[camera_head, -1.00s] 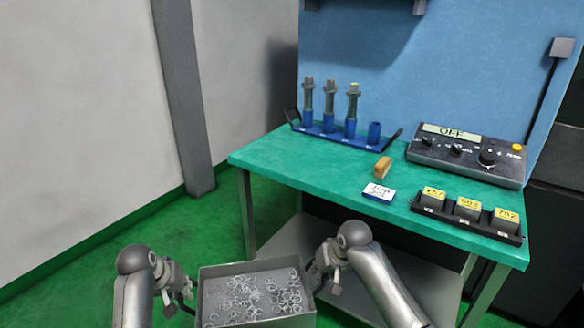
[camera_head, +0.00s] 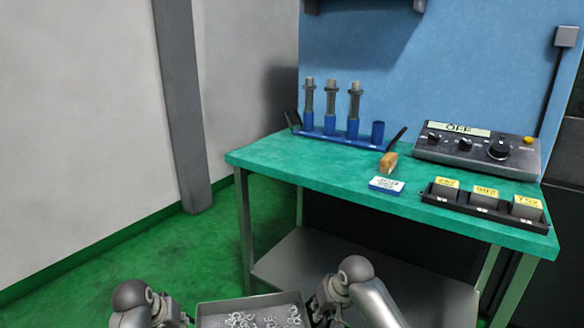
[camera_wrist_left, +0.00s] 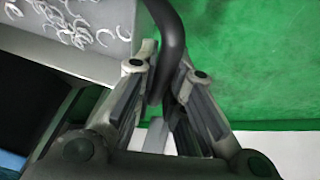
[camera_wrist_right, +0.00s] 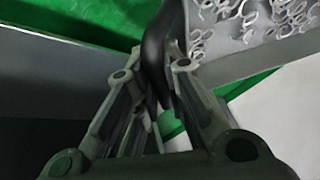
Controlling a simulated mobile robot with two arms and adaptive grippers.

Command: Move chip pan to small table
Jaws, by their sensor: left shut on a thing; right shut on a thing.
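The chip pan (camera_head: 252,299) is a grey metal pan with curly metal chips in it, at the bottom edge of the head view, partly cut off. My left gripper (camera_wrist_left: 163,95) is shut on the pan's dark curved handle on its left side. My right gripper (camera_wrist_right: 158,92) is shut on the dark handle on the opposite side. The pan hangs between both grippers in front of the small table (camera_head: 300,172), which has a green top and a grey lower shelf (camera_head: 345,280). In the head view the fingertips are largely hidden.
On the green top stand a blue holder (camera_head: 350,135) with grey cylindrical tools, a brush (camera_head: 388,162), a white-blue label block (camera_head: 386,185), a control box (camera_head: 478,152) and a black tray (camera_head: 484,203) of yellow-labelled blocks. The lower shelf looks clear. A wall post (camera_head: 182,100) stands left.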

